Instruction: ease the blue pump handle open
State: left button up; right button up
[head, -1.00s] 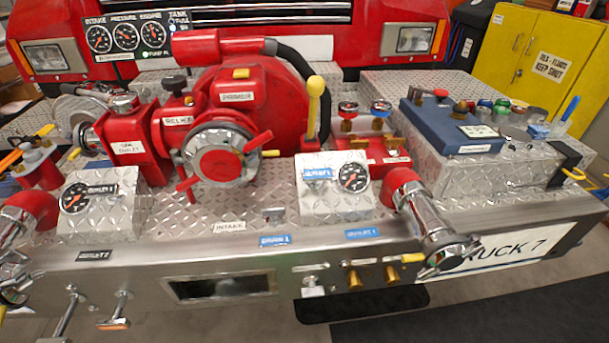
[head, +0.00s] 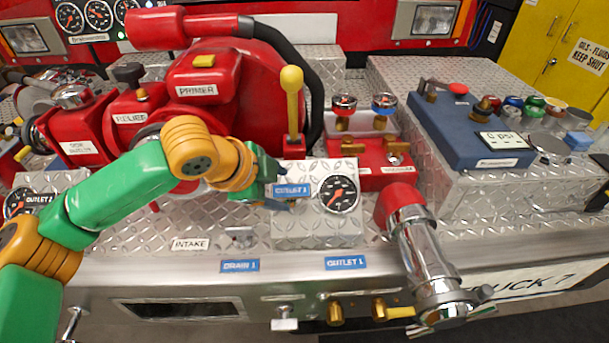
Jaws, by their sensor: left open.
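My right gripper is not in view.
A yellow-tipped lever (head: 291,95) stands upright between my left gripper and the knobs. The gauge box (head: 320,235) and a red-and-chrome outlet (head: 425,255) stand in front. A blue control box (head: 475,135) is at right. Bare diamond plate lies between.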

aim_at(290, 191)
pick_arm(q)
jog(key=shift+w+r, duration=0.2)
jog(key=shift+w, duration=0.15)
jog(key=x, duration=0.6)
jog(key=shift+a+f, duration=0.1)
jog(key=shift+f, duration=0.05)
jog(key=shift+s, duration=0.15)
jog(key=c, duration=0.5)
grip_shut()
